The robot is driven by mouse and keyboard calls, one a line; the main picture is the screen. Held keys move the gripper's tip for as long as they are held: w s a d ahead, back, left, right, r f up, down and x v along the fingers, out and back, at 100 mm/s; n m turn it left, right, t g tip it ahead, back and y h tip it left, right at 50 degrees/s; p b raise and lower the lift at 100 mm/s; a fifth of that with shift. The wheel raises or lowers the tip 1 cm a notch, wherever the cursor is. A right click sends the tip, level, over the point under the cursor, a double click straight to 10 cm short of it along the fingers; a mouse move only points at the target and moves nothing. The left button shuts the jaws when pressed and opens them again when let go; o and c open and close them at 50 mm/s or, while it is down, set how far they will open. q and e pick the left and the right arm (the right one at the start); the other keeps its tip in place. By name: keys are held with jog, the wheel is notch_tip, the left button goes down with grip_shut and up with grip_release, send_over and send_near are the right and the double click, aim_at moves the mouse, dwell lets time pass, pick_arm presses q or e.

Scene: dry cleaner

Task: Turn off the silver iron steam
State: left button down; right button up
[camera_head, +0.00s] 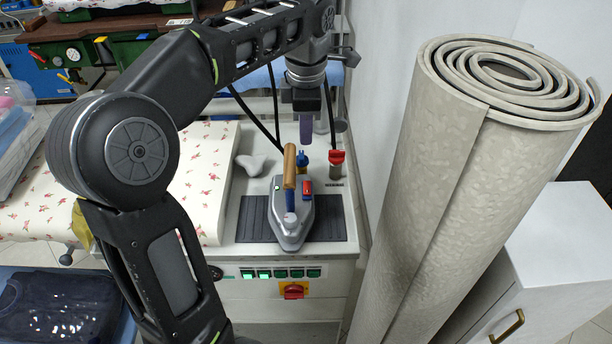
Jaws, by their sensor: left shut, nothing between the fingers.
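The silver iron (292,228) rests on a dark ribbed mat (331,219) on the white ironing station. It has a wooden handle, a red switch (307,188) on its right side and a small green light at its left. My left arm reaches in from the left and over the station. My left gripper (306,138) points down, shut and empty, above and behind the iron, apart from it. Its fingertips are near a blue fitting at the back of the iron. My right gripper does not show.
A red-capped valve (336,163) stands right of the iron. Green switches (281,273) and a red knob (293,291) sit on the station's front. A large rolled mat (450,180) leans at the right. A floral ironing board (205,165) lies to the left.

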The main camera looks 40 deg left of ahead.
pick_arm(q)
jog(key=shift+f, duration=0.15)
send_near(306, 184)
jog(key=f, duration=0.6)
jog(key=shift+w+a+f+b, duration=0.25)
jog(key=shift+w+f+b, duration=0.1)
jog(key=shift+w+f, duration=0.05)
